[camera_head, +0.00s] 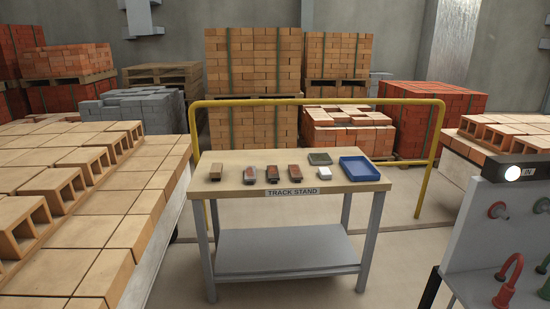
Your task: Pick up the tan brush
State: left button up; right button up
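A small tan block-shaped thing (216,171) lies at the left end of the table top; it is likely the tan brush, but it is too small to make out bristles. It stands apart from the other items. Neither of my grippers shows in the head view, so their state cannot be seen.
The table (230,190), labelled "TRACK STAND", also bears a grey-and-orange item (250,176), two reddish-brown items (272,174) (294,171), a grey-green tray (319,158), a white block (325,174) and a blue tray (360,168). A yellow rail (300,101) stands behind. Hollow bricks (75,190) fill the left; a panel with pipes (500,235) stands right.

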aim_at(217, 168)
jog(key=i+u, duration=0.1)
jog(key=i, duration=0.75)
jog(key=i+l, duration=0.15)
jog(key=i, duration=0.7)
jog(key=u, duration=0.05)
